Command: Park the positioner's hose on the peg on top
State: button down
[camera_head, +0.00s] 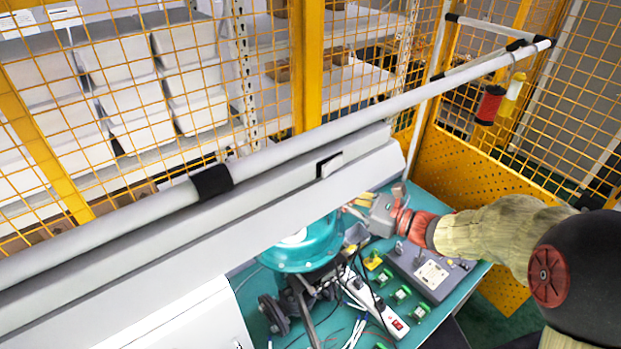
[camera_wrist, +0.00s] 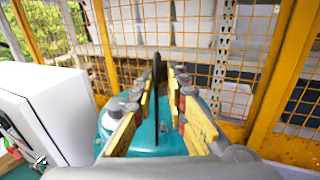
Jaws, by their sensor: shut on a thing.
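The teal rounded valve body (camera_head: 300,252) stands on the bench in the head view, partly covered by the sloping grey panel. It also shows below my fingers in the wrist view (camera_wrist: 150,135). My gripper (camera_head: 352,207) is just right of and above this body in the head view. In the wrist view my gripper (camera_wrist: 163,78) has its yellow-padded fingers on either side of a thin, dark upright strip, which looks like the hose (camera_wrist: 157,68). The hose cannot be made out at the fingers in the head view. I cannot make out the peg on top.
The teal bench (camera_head: 478,272) holds a grey control box (camera_head: 430,268), a white power strip (camera_head: 378,310), small green boards and loose cables. A long grey rail (camera_head: 290,155) crosses in front. Yellow mesh fencing (camera_head: 490,165) closes the back. A white cabinet (camera_wrist: 62,105) stands left.

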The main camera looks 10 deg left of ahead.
jog(key=shift+w+d+f+b, duration=0.1)
jog(key=shift+d+f+b, duration=0.05)
jog(key=shift+f+b, duration=1.55)
jog(key=shift+f, duration=0.75)
jog(key=shift+d+f+b, duration=0.15)
jog(key=shift+f+b, duration=0.45)
jog(key=shift+f, duration=0.1)
dwell(0.8)
jog(key=c, duration=1.7)
grip_release()
